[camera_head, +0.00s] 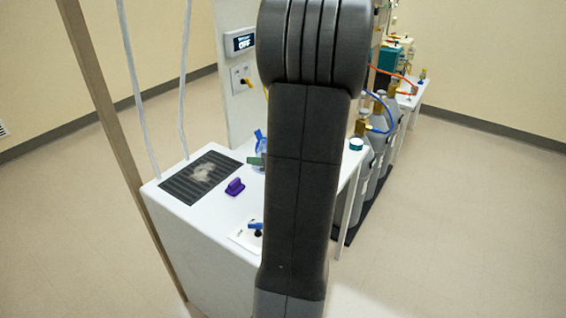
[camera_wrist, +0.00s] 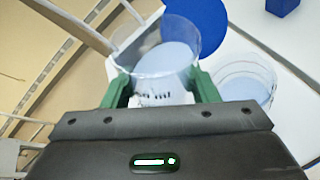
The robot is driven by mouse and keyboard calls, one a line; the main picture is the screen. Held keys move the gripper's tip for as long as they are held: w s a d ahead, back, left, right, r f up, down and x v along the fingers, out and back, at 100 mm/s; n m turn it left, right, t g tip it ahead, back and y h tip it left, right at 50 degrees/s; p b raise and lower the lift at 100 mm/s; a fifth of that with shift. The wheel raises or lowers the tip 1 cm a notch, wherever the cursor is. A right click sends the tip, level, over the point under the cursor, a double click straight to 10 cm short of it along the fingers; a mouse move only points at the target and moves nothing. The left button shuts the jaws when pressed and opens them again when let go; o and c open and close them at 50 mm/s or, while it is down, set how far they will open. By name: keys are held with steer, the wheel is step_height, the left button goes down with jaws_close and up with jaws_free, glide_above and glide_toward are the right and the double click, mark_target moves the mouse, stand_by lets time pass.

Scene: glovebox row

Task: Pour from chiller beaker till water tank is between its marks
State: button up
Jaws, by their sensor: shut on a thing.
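In the wrist view, my gripper (camera_wrist: 160,90) has its green fingers shut on a clear beaker (camera_wrist: 157,68) with printed marks on its wall. Pale blue liquid stands inside this beaker; I cannot tell how far it is tilted. A second clear round vessel (camera_wrist: 247,77) with pale blue liquid sits just right of the gripper on the white surface; it may be the water tank, but its marks cannot be read. In the head view my arm hides most of the gripper and the held beaker; a small green finger (camera_head: 254,161) shows beside the arm.
A blue disc (camera_wrist: 195,22) and a dark blue block (camera_wrist: 282,6) lie near the vessels. In the head view the white bench (camera_head: 210,222) carries a dark grille (camera_head: 192,188) and a purple object (camera_head: 235,187). A panel display (camera_head: 240,42) reads OFF. Gas cylinders (camera_head: 377,140) stand right.

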steer(key=shift+w+d+r+m+p, duration=0.25)
steer(key=shift+r+m+p, duration=0.05)
steer(key=shift+p, duration=0.15)
steer(key=shift+w+d+r+m+g+y+p, duration=0.2)
steer(key=shift+m+g+y+p, duration=0.1)
steer(key=shift+y+p, duration=0.15)
stand_by(0.4)
steer(key=shift+f+m+y, duration=0.25)
steer(key=shift+f+m, duration=0.1)
steer(key=shift+m, duration=0.15)
stand_by(1.8)
steer(key=shift+r+m+g+y+p, duration=0.4)
steer(key=shift+r+m+p, duration=0.15)
steer(key=shift+p, duration=0.35)
stand_by(1.3)
steer(key=shift+f+m+y, duration=0.3)
steer(key=shift+m, duration=0.25)
stand_by(1.7)
